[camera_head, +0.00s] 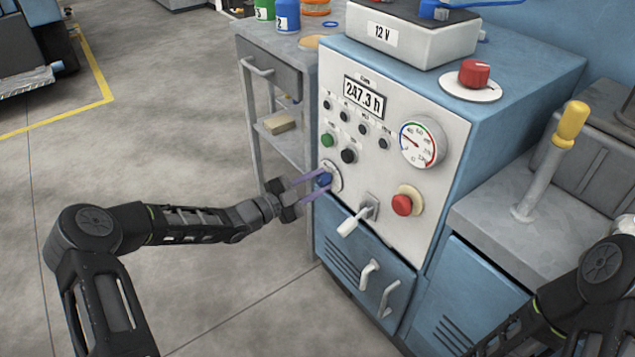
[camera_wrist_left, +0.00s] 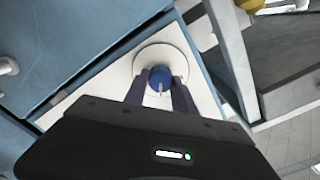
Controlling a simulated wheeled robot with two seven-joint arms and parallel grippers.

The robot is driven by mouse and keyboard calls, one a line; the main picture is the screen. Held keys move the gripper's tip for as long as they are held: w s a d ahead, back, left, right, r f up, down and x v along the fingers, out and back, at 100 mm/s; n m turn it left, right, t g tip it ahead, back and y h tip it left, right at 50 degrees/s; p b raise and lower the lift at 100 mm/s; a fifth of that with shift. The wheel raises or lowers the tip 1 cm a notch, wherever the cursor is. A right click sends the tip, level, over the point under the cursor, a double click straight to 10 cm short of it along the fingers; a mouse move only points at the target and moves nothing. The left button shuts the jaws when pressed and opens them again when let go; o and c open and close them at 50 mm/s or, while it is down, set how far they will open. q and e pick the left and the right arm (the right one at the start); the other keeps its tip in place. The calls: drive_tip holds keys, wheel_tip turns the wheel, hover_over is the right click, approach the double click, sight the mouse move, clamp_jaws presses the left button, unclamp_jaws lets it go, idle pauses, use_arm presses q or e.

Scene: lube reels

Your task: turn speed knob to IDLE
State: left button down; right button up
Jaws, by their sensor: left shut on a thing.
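The speed knob (camera_head: 323,180) is a small blue knob on a pale round dial at the lower left of the white control panel (camera_head: 390,185). My left gripper (camera_head: 319,184) reaches it from the left, its purple fingers on either side of the knob and shut on it. In the left wrist view the blue knob (camera_wrist_left: 160,77) sits between the fingers, with a light pointer line on its face and the round white dial plate (camera_wrist_left: 165,58) behind. The dial's markings are too small to read. Part of my right arm shows at the lower right; its gripper is out of view.
A toggle lever (camera_head: 352,220) and a red button (camera_head: 402,205) are right of the knob. A gauge (camera_head: 422,144) and several small buttons are above. A grey cart (camera_head: 270,75) stands close behind on the left.

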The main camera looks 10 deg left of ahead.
use_arm(q)
drive_tip(key=shift+n, duration=1.4)
drive_tip(key=n, duration=0.2)
drive_tip(key=shift+r+n, duration=0.1)
drive_tip(key=shift+n, duration=0.2)
drive_tip(key=n+p, duration=0.1)
drive_tip(key=n, duration=0.2)
drive_tip(key=shift+n, duration=0.3)
drive_tip(key=shift+w+a+n, duration=0.1)
drive_tip(key=shift+n, duration=1.4)
drive_tip(key=c, duration=1)
unclamp_jaws()
drive_tip(key=shift+c, duration=0.2)
